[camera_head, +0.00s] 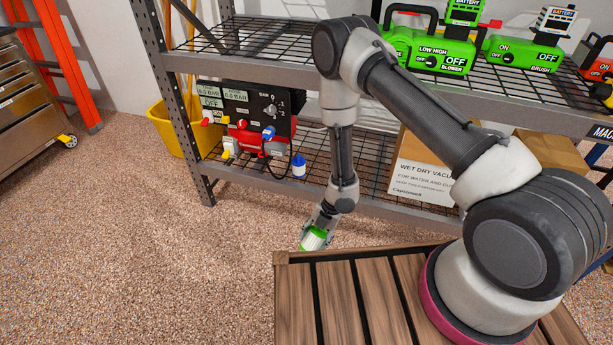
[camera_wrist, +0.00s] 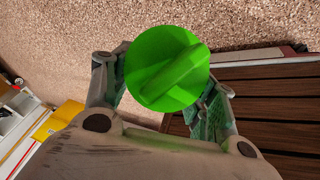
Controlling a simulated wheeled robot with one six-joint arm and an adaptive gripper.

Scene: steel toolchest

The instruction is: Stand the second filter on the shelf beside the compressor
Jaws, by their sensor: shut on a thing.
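The compressor (camera_head: 243,122), a black panel with gauges above a red body, stands on the lower wire shelf (camera_head: 330,178) at the left. A small blue bottle-like thing (camera_head: 298,165) stands upright on that shelf just right of it. My gripper (camera_head: 316,236) is shut on a filter with a green end and a whitish body (camera_head: 313,239). It holds the filter tilted, in front of and below the shelf edge, near the wooden deck's far edge. In the wrist view the filter's round green end (camera_wrist: 168,68) with its raised grip faces the camera between the fingers; its body is hidden.
A cardboard vacuum box (camera_head: 424,170) stands on the lower shelf to the right, partly behind my arm. A steel upright (camera_head: 175,100) bounds the shelf's left. My slatted wooden deck (camera_head: 335,300) lies below my arm.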

